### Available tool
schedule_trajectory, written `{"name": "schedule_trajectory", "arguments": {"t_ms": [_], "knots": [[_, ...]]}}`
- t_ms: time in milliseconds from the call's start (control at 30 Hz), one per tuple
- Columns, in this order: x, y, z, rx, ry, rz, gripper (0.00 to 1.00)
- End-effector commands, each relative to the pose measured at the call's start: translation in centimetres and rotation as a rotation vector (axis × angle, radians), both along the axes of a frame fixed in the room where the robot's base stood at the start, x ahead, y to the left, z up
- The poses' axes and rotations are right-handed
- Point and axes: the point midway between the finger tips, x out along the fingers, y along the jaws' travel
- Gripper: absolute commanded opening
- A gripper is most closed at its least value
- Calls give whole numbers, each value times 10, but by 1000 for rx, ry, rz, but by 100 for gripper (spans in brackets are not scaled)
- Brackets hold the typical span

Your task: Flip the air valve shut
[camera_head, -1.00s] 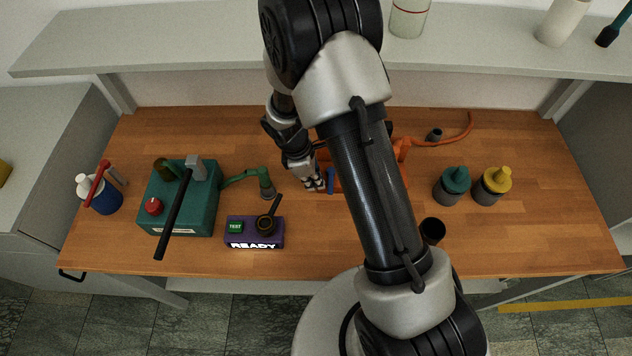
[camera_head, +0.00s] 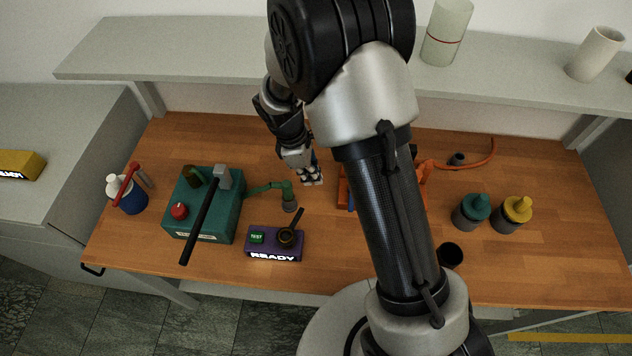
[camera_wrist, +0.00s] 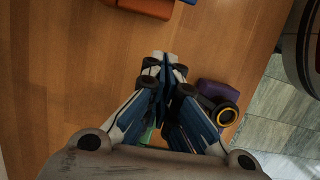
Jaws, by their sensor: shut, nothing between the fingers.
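An orange machine (camera_head: 344,186) stands at the middle of the bench, mostly hidden behind my arm. A small blue part (camera_head: 351,201) shows at its left side; I cannot tell for sure whether this is the air valve's handle. The machine's orange edge (camera_wrist: 146,8) and a bit of blue show at the top of the wrist view. My gripper (camera_head: 313,181) is left of the machine, apart from it, above bare wood. In the wrist view my gripper (camera_wrist: 165,62) has its fingers together with nothing between them.
A teal press (camera_head: 205,205) with a black lever and green arm stands to the left. A purple box (camera_head: 262,243) reading READY, with a black knob, is at the front. Teal-topped (camera_head: 471,212) and yellow-topped (camera_head: 511,214) bottles and a dark cup (camera_head: 451,256) stand right.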

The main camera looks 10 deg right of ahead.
Motion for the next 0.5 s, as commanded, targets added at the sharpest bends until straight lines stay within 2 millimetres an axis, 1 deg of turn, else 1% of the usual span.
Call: {"name": "schedule_trajectory", "arguments": {"t_ms": [67,300,500], "knots": [[0,1,5,0,0,-2,0],[-4,0,0,0,-4,-49,0],[-10,0,3,1,-1,-79,0]]}}
